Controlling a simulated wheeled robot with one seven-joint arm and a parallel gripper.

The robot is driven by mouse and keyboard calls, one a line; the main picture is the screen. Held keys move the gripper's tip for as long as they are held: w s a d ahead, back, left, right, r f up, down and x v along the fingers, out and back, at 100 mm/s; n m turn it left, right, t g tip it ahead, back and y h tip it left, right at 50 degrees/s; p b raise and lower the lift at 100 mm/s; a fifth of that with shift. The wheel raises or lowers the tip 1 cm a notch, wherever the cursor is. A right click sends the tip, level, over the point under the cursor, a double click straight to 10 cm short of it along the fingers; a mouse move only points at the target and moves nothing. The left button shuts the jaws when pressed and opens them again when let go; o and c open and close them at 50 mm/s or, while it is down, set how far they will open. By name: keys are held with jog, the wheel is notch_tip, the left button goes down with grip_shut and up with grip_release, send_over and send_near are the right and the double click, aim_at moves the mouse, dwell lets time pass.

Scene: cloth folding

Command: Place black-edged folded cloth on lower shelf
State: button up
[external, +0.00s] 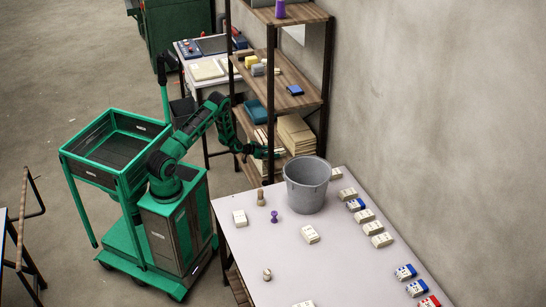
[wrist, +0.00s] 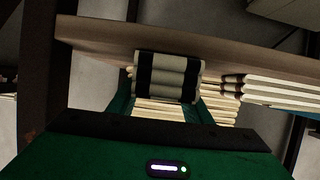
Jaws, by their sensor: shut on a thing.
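My gripper (external: 264,152) reaches into the front of the wooden rack at its lower shelf. In the wrist view, its green fingers (wrist: 165,108) are shut on a folded cloth (wrist: 168,75). The cloth is a pale grey roll-like bundle with dark bands near both ends. It lies close against a wooden shelf board (wrist: 95,36); I cannot tell whether it touches. In the external view the held cloth is too small and hidden to make out. The lower shelf (external: 249,169) shows beside and below my gripper.
Stacks of cream folded cloths (external: 296,133) fill the shelf's right side, and one shows close right of the held cloth (wrist: 285,92). A dark rack post (external: 270,90) stands near my arm. A grey bucket (external: 307,187) stands on the table (external: 345,260) in front.

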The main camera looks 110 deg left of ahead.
jog(key=o, duration=1.4)
jog(key=shift+c, duration=0.2)
jog(key=v, duration=1)
jog(key=shift+s+d, duration=0.25)
